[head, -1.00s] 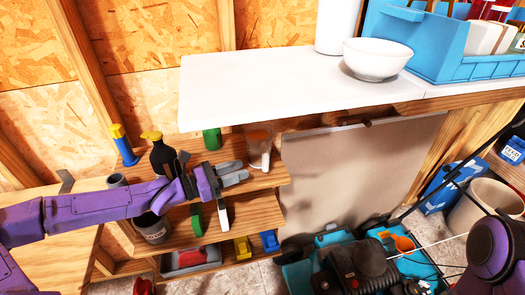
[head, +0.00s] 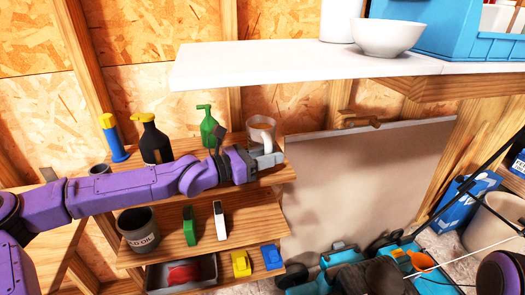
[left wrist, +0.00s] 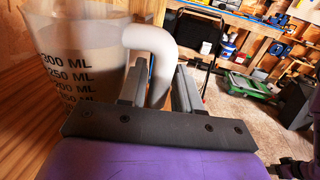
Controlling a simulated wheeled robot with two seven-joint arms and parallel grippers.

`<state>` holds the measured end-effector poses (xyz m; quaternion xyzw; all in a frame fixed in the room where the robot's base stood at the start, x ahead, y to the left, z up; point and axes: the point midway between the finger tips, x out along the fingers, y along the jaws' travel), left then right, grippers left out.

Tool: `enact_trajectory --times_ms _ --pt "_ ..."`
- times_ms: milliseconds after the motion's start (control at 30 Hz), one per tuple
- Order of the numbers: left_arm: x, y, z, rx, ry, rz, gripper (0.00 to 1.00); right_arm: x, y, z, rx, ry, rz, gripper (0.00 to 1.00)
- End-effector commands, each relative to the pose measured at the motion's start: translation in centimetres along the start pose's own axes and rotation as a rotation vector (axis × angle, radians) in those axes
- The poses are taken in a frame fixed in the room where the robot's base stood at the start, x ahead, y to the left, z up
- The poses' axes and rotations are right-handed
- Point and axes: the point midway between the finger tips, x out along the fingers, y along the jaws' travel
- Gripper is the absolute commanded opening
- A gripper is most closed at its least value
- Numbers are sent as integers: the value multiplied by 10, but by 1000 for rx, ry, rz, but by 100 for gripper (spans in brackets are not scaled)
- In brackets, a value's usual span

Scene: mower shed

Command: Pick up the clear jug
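The clear jug (head: 261,129) stands upright at the right end of the upper wooden shelf, below the white worktop. In the left wrist view the jug (left wrist: 75,75) fills the left side, with dark millilitre marks on its wall and a pale handle at its right. My left gripper (head: 268,158) is at the jug's near side. In the left wrist view the handle passes between the two fingers of the gripper (left wrist: 160,85). I cannot tell whether the fingers press on it. My right gripper is not in view.
A green spray bottle (head: 208,127) and a dark yellow-topped bottle (head: 154,140) stand left of the jug. The white worktop (head: 260,70) overhangs behind, bearing a white bowl (head: 384,37). A lower shelf holds a dark oil can (head: 140,232). A grey panel (head: 370,180) stands right.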

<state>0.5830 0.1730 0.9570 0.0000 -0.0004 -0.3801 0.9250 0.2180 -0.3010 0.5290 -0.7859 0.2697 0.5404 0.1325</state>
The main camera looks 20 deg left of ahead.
Motion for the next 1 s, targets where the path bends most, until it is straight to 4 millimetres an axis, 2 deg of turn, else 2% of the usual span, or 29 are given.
enact_trajectory --times_ms 33,67,133,167,667,1000 --pt "0 0 1 0 0 0 33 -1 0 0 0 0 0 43" --pt "0 0 0 0 0 0 26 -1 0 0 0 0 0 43" --pt "0 0 0 0 0 0 4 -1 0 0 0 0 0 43" --pt "0 0 0 0 0 0 0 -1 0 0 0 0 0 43" --pt "0 0 6 3 -2 -1 0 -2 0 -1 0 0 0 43" --pt "0 0 35 6 -4 -1 0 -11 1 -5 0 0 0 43"
